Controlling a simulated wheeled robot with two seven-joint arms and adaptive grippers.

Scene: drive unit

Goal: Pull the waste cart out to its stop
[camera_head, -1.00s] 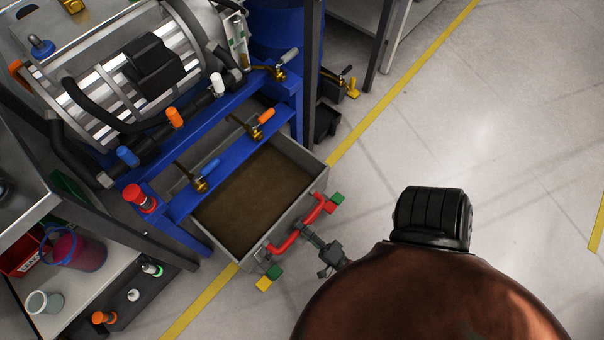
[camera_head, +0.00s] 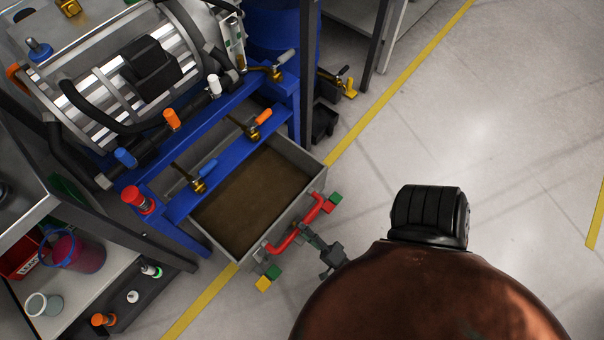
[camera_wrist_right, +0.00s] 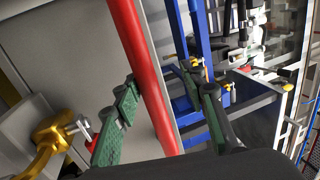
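The waste cart (camera_head: 306,205) is a grey open-topped bin with a brown inside, partly out from under the blue frame. Its red handle (camera_head: 323,207) runs along the front and crosses the right wrist view as a red bar (camera_wrist_right: 146,75). My right gripper (camera_head: 312,240) is at the middle of the handle. In the wrist view its green-padded fingers (camera_wrist_right: 163,95) stand open, one on each side of the bar. The left finger looks close to the bar; a gap shows on the right, and contact is unclear. My left gripper is not in view.
The blue frame (camera_head: 226,148) with valves stands over the cart's rear. A shelf with a jug (camera_head: 78,252) and cup (camera_head: 42,305) stands at left. A yellow floor line (camera_head: 402,78) passes by the cart. The floor (camera_head: 520,170) at right is clear.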

